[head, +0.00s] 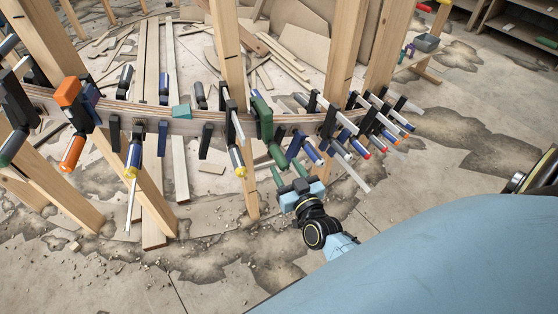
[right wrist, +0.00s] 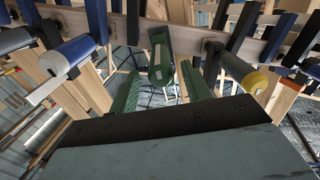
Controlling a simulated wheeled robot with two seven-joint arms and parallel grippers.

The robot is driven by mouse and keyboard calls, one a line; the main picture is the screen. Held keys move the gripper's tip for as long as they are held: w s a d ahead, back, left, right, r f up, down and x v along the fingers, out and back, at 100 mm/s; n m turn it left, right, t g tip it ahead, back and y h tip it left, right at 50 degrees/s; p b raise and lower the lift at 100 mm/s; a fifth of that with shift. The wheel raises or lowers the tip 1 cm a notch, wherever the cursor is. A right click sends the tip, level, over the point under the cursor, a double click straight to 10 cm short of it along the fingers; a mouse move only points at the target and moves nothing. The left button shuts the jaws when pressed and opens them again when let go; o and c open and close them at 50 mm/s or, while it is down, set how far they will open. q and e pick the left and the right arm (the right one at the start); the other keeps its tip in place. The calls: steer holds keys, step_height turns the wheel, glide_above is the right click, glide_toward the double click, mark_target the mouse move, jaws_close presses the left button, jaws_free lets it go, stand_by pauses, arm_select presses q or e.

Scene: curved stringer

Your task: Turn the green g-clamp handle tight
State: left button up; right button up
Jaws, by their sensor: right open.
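The green g-clamp (head: 262,118) sits on the curved wooden stringer (head: 205,115), right of the middle upright post. Its green handle (head: 277,156) hangs below and points toward my right gripper (head: 287,170). In the right wrist view the handle (right wrist: 160,55) shows near the middle, with its near end between the tips of my right gripper (right wrist: 160,76). The two green fingers stand apart on either side, with a gap visible to each. The gripper is open and not closed on the handle. My left gripper is not in view.
Several other clamps line the stringer. A blue-handled clamp (head: 305,148) is close on the right, and a yellow-ended clamp (head: 237,160) is close on the left. Wooden posts (head: 228,60) rise through the stringer. Loose planks and debris lie on the floor; the floor at front left is open.

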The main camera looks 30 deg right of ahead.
mark_target(280, 158)
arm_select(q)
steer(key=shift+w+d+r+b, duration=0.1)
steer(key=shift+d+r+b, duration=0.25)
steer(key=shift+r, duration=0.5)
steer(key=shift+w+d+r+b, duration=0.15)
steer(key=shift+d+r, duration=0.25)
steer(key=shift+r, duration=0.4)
arm_select(e)
steer(key=shift+w+d, duration=0.2)
steer(key=shift+w, duration=1)
steer(key=shift+w+d, duration=0.15)
steer(key=shift+w, duration=1.05)
steer(key=c, duration=1)
